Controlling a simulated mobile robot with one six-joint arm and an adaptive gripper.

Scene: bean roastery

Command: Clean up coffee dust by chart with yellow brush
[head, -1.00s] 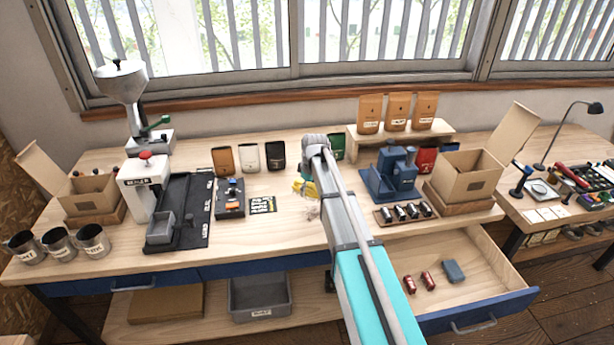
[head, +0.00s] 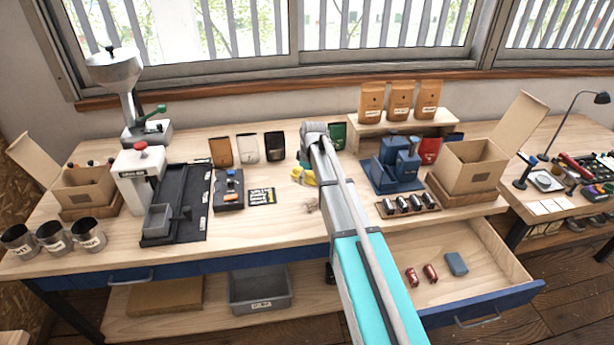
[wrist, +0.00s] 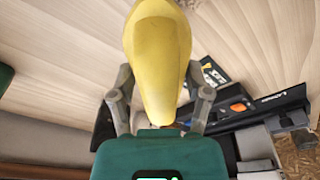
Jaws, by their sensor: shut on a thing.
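The yellow brush (wrist: 158,60) fills the upper middle of the wrist view, held between the two fingers of my gripper (wrist: 160,100). In the head view a yellow part of the brush (head: 303,176) shows just left of my arm, over the bench; my arm hides the fingers there. I cannot tell whether the brush touches the bench top. A faint brownish patch, likely the coffee dust (head: 311,204), lies on the wood between the chart and my arm.
A black tray (head: 180,205) and dark block (head: 229,190) stand left of the chart. Bags (head: 247,148) stand behind. A blue device (head: 396,165) and capsule rack (head: 408,206) are right of my arm. An open drawer (head: 490,297) juts out at front right.

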